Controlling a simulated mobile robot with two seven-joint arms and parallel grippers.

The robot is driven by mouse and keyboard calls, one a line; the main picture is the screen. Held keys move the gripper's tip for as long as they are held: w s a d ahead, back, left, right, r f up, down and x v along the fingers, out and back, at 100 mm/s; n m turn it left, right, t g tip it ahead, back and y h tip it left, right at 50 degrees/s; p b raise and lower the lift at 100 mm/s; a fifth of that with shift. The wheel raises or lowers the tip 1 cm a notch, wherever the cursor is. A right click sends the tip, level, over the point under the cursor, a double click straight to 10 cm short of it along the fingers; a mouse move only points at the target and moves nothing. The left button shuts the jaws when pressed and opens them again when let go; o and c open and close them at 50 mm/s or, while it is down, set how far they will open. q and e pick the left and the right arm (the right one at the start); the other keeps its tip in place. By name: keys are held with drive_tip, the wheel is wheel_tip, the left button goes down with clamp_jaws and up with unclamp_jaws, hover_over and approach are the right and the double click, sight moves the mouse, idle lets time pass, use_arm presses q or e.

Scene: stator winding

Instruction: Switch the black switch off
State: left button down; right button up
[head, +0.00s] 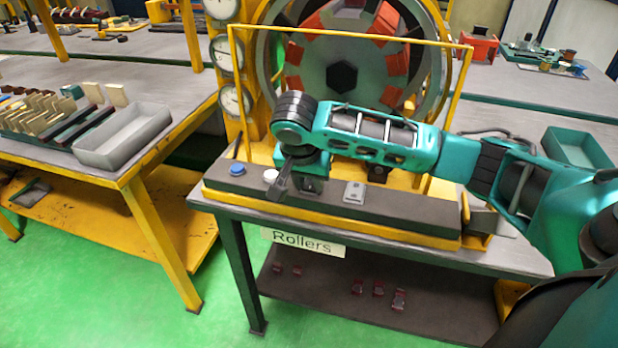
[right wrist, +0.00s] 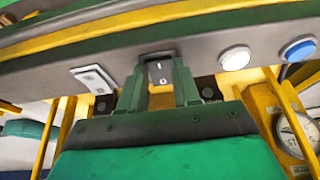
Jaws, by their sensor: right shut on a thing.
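The black switch (right wrist: 158,72) sits in the grey top panel of the machine, between the fingertips of my right gripper in the right wrist view. Light marks show on its face. My right gripper (right wrist: 160,88) is shut on the switch, with one finger on each side of it. In the head view my right gripper (head: 297,182) points down at the panel (head: 400,212) and hides most of the switch. My left gripper is not in view.
A white button (right wrist: 235,58) and a blue button (right wrist: 299,48) lie to one side of the switch, a light plate (right wrist: 93,78) to the other. A yellow frame (head: 350,36) and a large round stator (head: 300,60) stand behind. A grey tray (head: 122,137) is on the left table.

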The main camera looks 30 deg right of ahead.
drive_tip(key=c, duration=0.4)
drive_tip(key=shift+w+d+r+g+y, duration=0.15)
drive_tip(key=shift+d+g+y, duration=0.05)
drive_tip(key=shift+g+y, duration=0.4)
drive_tip(key=shift+w+d+r+g+y, duration=0.1)
drive_tip(key=shift+w+d+g+y, duration=0.05)
drive_tip(key=shift+g+y, duration=0.45)
drive_tip(key=shift+c, duration=0.2)
drive_tip(key=o, duration=1.1)
drive_tip(key=shift+c, duration=0.2)
wheel_tip(320, 180, up, 13)
drive_tip(key=shift+s+a, duration=0.4)
drive_tip(key=shift+a, duration=0.05)
drive_tip(key=shift+f, duration=0.1)
